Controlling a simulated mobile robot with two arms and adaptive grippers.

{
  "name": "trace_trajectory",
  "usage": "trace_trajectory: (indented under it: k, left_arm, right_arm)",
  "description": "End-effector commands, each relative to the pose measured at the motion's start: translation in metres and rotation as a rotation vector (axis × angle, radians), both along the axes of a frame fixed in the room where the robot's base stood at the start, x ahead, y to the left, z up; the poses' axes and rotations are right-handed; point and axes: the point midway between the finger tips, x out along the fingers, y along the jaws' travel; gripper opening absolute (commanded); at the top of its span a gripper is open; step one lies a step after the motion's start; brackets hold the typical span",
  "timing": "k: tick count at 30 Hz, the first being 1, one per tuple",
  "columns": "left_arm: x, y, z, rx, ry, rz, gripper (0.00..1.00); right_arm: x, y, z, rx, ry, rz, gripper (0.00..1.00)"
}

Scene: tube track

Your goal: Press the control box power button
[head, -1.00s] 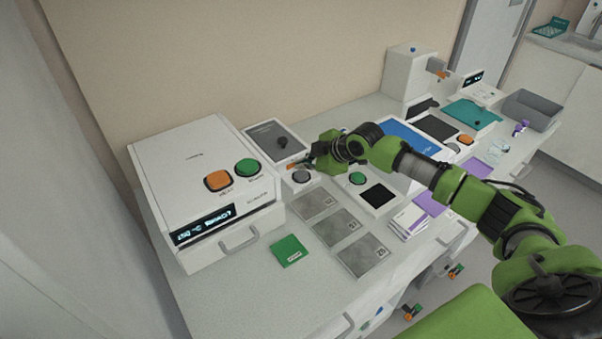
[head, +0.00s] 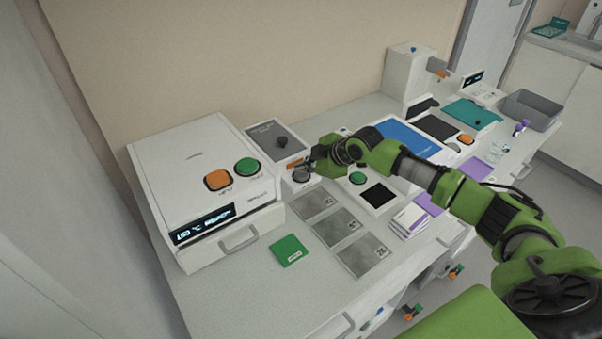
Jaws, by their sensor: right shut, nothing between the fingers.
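A small white box with a dark round button (head: 302,176) stands mid-bench, just right of the large white oven-like unit. A dark-topped box with a black knob (head: 282,142) adjoins it behind. My right gripper (head: 306,165) is shut and empty, with its fingertips over the dark button; I cannot tell whether they touch it. No label reading as power is legible. My left gripper is out of view.
The white unit (head: 190,160) has orange (head: 217,180) and green (head: 248,167) buttons and a lit display. Another device with a green button (head: 357,178) stands to the right. Grey numbered pads (head: 338,228) and a green card (head: 289,250) lie in front.

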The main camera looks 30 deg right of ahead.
Motion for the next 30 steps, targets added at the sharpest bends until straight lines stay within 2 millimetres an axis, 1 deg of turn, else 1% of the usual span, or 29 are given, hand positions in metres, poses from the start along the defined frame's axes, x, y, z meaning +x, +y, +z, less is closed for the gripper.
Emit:
trace_trajectory:
  k: [21, 26, 30]
  left_arm:
    - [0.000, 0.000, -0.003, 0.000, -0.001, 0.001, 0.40]
    - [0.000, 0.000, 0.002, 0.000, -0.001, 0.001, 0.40]
    - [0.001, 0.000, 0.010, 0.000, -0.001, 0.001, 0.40]
  right_arm:
    - [0.000, 0.000, -0.007, 0.000, 0.001, 0.001, 0.00]
    - [0.000, 0.000, -0.002, 0.000, 0.001, 0.000, 0.00]
    - [0.000, 0.000, 0.007, 0.000, 0.000, 0.000, 0.00]
